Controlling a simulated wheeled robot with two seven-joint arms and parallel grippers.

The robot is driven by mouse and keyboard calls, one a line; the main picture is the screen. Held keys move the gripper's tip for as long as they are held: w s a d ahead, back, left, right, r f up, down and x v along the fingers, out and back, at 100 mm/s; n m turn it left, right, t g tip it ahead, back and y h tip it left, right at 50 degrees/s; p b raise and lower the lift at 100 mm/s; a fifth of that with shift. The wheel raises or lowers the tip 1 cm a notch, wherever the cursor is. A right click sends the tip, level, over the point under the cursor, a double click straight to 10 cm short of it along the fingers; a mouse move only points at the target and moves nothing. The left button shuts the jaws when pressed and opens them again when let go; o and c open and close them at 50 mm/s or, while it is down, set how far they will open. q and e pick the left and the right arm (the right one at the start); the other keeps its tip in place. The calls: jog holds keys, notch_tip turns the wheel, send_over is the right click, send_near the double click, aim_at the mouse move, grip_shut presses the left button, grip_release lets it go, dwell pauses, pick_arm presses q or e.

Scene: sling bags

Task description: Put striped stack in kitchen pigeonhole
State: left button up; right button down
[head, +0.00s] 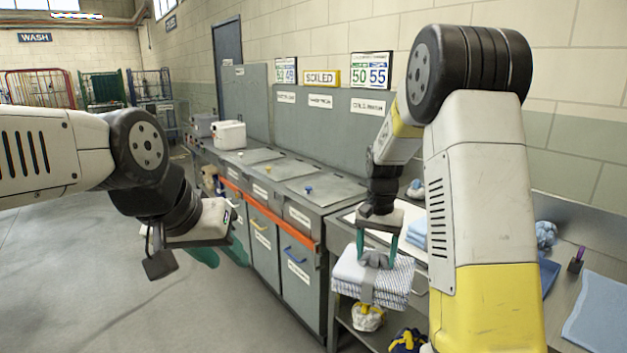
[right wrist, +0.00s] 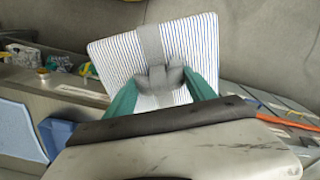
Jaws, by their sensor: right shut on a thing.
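The striped stack (head: 350,272) is folded white cloth with thin blue stripes, bound by a grey band with a raised grey grip (head: 375,259) on top. My right gripper (head: 376,256) is shut on that grip, its green fingers on either side. The stack hangs below it, in front of the bench edge. The right wrist view also shows the striped stack (right wrist: 112,62) between the fingers of my right gripper (right wrist: 162,85). My left gripper (head: 222,254) is empty over the floor at left, its green fingers apart. I cannot make out a pigeonhole labelled kitchen.
A row of grey lidded bins (head: 283,262) with an orange rail runs along the wall, under a SOILED sign (head: 322,77). A white box (head: 229,135) stands on it. Blue cloths (head: 600,312) lie on the bench at right. The floor at left is clear.

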aim_at(375, 300)
jog(key=s+f+n, duration=0.1)
jog(key=f, duration=0.2)
jog(key=s+f+n, duration=0.2)
jog(key=f, duration=0.2)
jog(key=s+f+n, duration=0.1)
jog(key=f, duration=0.3)
jog(key=shift+s+a+f+n, duration=0.15)
jog(key=shift+s+f+n, duration=0.1)
jog(key=shift+n, duration=0.15)
jog(key=shift+r, duration=0.1)
